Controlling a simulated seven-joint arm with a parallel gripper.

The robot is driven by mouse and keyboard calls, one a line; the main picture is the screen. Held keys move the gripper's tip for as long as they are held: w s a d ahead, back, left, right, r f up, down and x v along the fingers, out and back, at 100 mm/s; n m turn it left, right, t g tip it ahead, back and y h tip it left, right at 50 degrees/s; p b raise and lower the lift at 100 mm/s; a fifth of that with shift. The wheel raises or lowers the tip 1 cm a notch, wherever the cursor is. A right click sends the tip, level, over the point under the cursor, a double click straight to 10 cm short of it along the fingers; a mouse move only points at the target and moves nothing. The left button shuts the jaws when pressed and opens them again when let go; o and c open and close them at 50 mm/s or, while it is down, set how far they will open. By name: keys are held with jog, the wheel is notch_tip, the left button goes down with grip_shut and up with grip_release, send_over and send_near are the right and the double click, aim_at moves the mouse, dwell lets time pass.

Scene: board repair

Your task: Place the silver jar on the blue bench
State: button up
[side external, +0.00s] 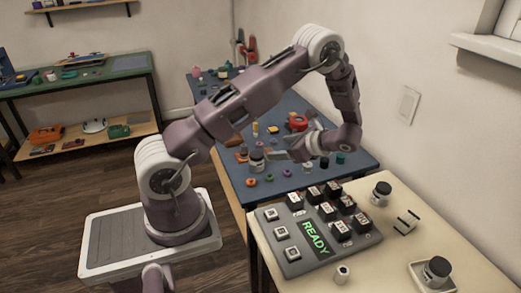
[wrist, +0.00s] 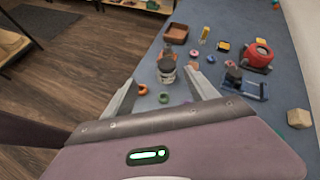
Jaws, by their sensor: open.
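A silver jar with a dark lid (side external: 257,160) stands upright on the blue bench (side external: 232,174), near its left edge. In the wrist view the jar (wrist: 166,74) appears between and just beyond my two fingertips. My gripper (side external: 277,154) is open and low over the bench, close to the right side of the jar in the side view. In the wrist view my gripper (wrist: 159,77) has its fingers spread wide, with nothing clamped. I cannot tell whether the fingertips touch the jar.
Small coloured rings, a red round device (wrist: 257,55), a brown tray (wrist: 177,33) and a wooden block (wrist: 299,118) lie on the bench. A cream table (side external: 400,255) holds a keypad showing READY (side external: 314,238) and two more dark-lidded jars (side external: 381,193) (side external: 436,270).

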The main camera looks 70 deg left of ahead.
jog(key=s+d+r+n+t+h, duration=0.2)
jog(key=s+d+r+n+h, duration=0.15)
jog(key=d+r, duration=0.55)
jog(key=s+d+r+n+t+h, duration=0.7)
jog(key=s+d+r, duration=0.6)
jog(key=s+d, duration=0.2)
jog(key=shift+s+d+r+t, duration=0.2)
jog(key=shift+d+t, duration=0.3)
jog(key=shift+d, duration=0.4)
